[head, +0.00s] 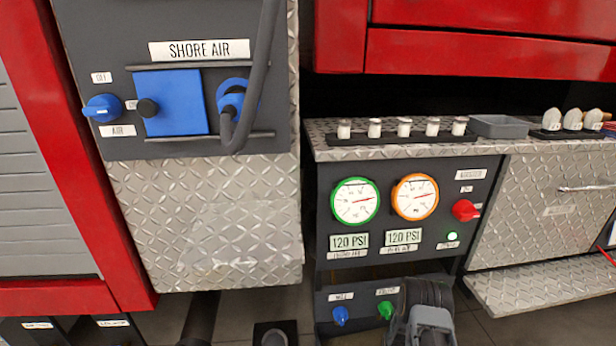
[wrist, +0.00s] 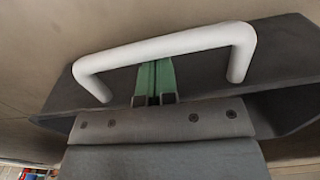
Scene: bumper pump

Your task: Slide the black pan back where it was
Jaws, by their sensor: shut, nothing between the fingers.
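In the wrist view, a dark grey to black pan (wrist: 292,40) fills the middle, with a raised wall at its right. A thick white bar handle (wrist: 165,46) stands on its far part. My gripper (wrist: 155,68) has green fingers shut together with nothing between them. The fingertips end just at the handle's middle, near the bar; I cannot tell whether they touch it. The pan's near part is hidden by my wrist. In the head view, I cannot make out the pan, and my arm hides the lower middle right.
In the head view, the gauge panel (head: 400,262) carries a red knob (head: 465,210) and blue knob (head: 340,316). A blue sliding plate (head: 171,103) and a hanging hose (head: 259,75) are at the upper left. A metal ledge (head: 545,291) juts out at the right.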

